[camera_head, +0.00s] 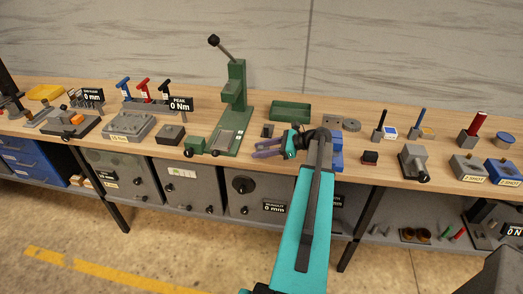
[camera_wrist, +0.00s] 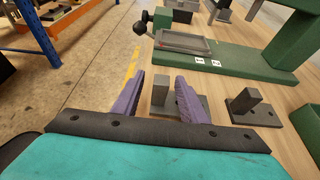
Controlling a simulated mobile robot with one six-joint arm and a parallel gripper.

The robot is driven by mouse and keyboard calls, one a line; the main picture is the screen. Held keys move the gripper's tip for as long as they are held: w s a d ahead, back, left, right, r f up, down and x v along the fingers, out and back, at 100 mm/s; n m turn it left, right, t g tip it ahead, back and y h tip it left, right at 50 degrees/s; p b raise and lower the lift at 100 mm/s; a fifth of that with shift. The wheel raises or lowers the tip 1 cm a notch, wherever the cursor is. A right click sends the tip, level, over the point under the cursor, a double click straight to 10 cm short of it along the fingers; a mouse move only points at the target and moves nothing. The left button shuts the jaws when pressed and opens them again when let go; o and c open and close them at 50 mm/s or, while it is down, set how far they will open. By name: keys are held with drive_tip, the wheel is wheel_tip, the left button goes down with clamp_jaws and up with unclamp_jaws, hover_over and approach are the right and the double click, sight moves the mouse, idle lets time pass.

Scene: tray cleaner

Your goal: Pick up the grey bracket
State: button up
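A grey bracket (camera_wrist: 160,92) shows in the wrist view as an upright light grey block between my two fingers. A darker flat grey part (camera_wrist: 204,104) shows behind the right finger; I cannot tell whether it belongs to the same piece. My gripper (camera_wrist: 159,90) is open, with one purple finger on each side of the block, and no clear grip on it. In the head view my gripper (camera_head: 267,147) is low over the bench, right of the green press. A second, darker grey bracket (camera_wrist: 250,108) stands to the right in the wrist view.
The green press (camera_head: 232,115) stands left of my gripper, its base (camera_wrist: 225,55) near the fingers in the wrist view. A green tray (camera_head: 291,111) lies behind. A blue block (camera_head: 337,160) is close on the right. The bench's front edge is near.

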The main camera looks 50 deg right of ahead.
drive_tip(key=shift+p+x, duration=0.65)
drive_tip(key=shift+x, duration=1.2)
clamp_jaws()
